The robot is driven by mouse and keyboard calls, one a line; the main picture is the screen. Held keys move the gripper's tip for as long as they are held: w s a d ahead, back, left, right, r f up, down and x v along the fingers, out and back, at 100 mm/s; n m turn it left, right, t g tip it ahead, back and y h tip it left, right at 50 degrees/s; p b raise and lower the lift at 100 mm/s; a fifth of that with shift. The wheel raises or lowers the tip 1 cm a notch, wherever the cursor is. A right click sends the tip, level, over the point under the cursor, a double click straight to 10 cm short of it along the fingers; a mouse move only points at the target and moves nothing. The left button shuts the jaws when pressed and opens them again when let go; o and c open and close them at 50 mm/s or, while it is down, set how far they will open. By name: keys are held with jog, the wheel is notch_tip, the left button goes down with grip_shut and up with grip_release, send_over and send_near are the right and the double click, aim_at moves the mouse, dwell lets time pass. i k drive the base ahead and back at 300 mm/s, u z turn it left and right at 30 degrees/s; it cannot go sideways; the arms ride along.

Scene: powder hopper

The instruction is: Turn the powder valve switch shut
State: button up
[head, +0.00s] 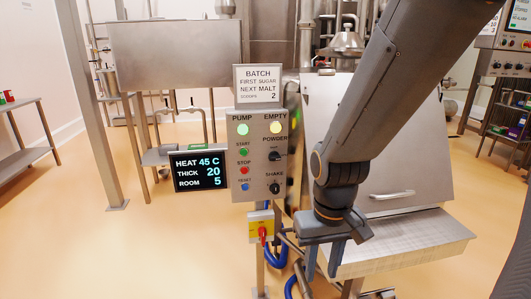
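The powder switch (274,156) is a small black knob on the grey control panel (243,195), below the label POWDER. Its pointer is too small for me to tell which way it is turned. A second black knob (275,188), marked SHAKE, sits below it. My gripper (322,263) hangs fingers down, to the right of and below the panel, in front of the steel hopper (405,180). Its two fingers are apart with nothing visible between them. It is clear of the powder switch.
The panel has a green PUMP lamp (243,130), a yellow EMPTY lamp (275,128) and several push buttons. A black display (201,171) reads HEAT 45 C, THICK 20, ROOM 5. A red-and-yellow switch (262,232) is below. A steel shelf (400,243) juts out at right. Open floor lies left.

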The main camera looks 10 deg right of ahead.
aim_at(274, 155)
jog(key=z, duration=0.05)
jog(key=k, duration=0.5)
jog(key=u, duration=1.85)
jog(key=i, duration=1.1)
jog(key=z, duration=1.85)
